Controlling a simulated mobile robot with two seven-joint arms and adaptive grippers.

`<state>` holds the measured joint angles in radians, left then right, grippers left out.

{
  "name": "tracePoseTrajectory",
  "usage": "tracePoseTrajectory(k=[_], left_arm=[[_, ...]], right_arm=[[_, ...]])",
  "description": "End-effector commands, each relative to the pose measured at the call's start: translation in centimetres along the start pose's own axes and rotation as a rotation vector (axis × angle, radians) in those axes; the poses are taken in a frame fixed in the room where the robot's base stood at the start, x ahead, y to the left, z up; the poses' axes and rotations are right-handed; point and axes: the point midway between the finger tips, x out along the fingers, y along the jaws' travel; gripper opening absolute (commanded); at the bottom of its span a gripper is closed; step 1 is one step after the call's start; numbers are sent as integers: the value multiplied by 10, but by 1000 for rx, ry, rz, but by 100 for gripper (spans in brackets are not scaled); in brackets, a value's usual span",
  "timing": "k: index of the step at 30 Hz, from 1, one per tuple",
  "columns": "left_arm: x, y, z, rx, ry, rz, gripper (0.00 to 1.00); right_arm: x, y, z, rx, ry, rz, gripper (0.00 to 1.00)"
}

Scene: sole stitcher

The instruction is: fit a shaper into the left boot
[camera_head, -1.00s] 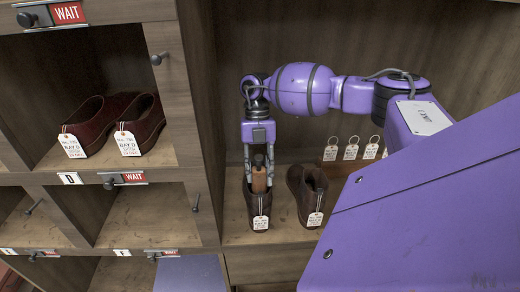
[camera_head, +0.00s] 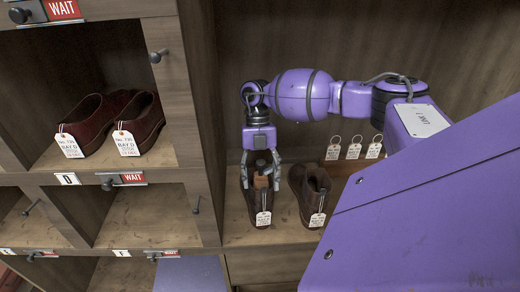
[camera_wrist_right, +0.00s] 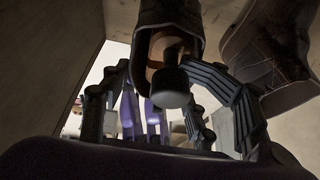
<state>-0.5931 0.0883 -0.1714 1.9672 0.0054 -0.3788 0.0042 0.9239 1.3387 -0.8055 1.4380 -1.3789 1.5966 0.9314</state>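The left boot (camera_head: 251,205), dark brown with a white tag, stands upright on the shelf in the head view; its opening shows in the wrist view (camera_wrist_right: 168,14). The shaper (camera_head: 262,182), tan with a dark round knob (camera_wrist_right: 170,88), sits in the boot's opening, its lower part hidden inside. My right gripper (camera_head: 262,178) is above the boot with its fingers spread on either side of the shaper. In the wrist view the left finger is apart from the knob; the right finger passes close beside it. My left gripper is not in view.
The matching brown boot (camera_head: 311,192) stands close to the right. Several tags on rings (camera_head: 354,148) hang or stand behind it. A wooden divider (camera_head: 200,110) stands to the left, with dark red shoes (camera_head: 92,125) in a cubby beyond.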

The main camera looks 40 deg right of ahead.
Motion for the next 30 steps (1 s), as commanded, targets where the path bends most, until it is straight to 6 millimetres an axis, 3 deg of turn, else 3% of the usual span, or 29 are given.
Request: tracePoseTrajectory(k=[9, 15, 21, 30], left_arm=[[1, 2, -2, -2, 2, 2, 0], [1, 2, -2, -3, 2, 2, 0], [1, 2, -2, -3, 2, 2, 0], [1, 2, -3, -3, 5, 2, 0]], right_arm=[[-67, 1, 0, 1, -6, 4, 54], [-100, 2, -1, -1, -4, 2, 54], [-112, 1, -1, -1, -2, 1, 54], [-112, 1, -1, -1, -1, 0, 54]])
